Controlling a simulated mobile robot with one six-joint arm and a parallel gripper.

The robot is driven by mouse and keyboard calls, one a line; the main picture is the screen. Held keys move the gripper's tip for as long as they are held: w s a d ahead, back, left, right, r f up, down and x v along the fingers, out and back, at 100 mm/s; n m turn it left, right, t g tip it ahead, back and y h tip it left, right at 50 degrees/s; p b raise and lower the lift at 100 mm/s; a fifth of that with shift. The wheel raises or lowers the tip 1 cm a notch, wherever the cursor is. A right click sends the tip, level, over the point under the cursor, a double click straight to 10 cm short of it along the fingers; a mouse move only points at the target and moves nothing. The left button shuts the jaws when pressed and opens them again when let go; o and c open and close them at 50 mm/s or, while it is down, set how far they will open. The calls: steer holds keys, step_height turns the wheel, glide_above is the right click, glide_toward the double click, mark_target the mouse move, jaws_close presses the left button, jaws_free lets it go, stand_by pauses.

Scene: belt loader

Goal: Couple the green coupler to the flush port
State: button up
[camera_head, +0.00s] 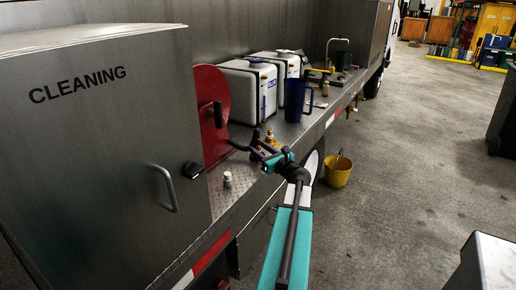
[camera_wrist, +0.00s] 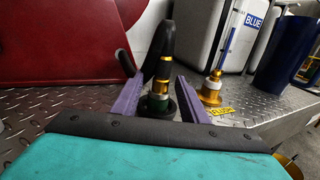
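The green coupler (camera_wrist: 158,104) stands upright in the wrist view, with gold bands and a black hose rising from its top. Its foot is dark and round, on or just above the metal deck. My gripper (camera_wrist: 159,84) has its two purple fingers spread on either side of the coupler, with a visible gap at each side. In the head view my gripper (camera_head: 266,151) is over the deck edge, and the coupler is hard to make out there. A brass port (camera_wrist: 211,92) stands right of the right finger, beside a yellow label (camera_wrist: 222,111) that is too small to read surely.
A red reel disc (camera_head: 212,118) stands left, beside the CLEANING cabinet (camera_head: 95,150). White tanks (camera_head: 240,92) and a blue jug (camera_head: 294,98) stand behind the port. A small white-capped item (camera_head: 227,180) is on the near deck. A yellow bucket (camera_head: 338,173) sits on the floor.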

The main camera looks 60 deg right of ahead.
steer(key=shift+w+d, duration=0.15)
steer(key=shift+w, duration=0.2)
steer(key=shift+r+p+x, duration=0.1)
steer(key=shift+p+x, duration=0.25)
steer(key=shift+x, duration=0.6)
steer(key=shift+r+p+x, duration=0.15)
steer(key=shift+p+x, duration=0.2)
steer(key=shift+x, duration=0.6)
steer(key=shift+w+d, duration=0.25)
steer(key=shift+w, duration=0.25)
jaws_close()
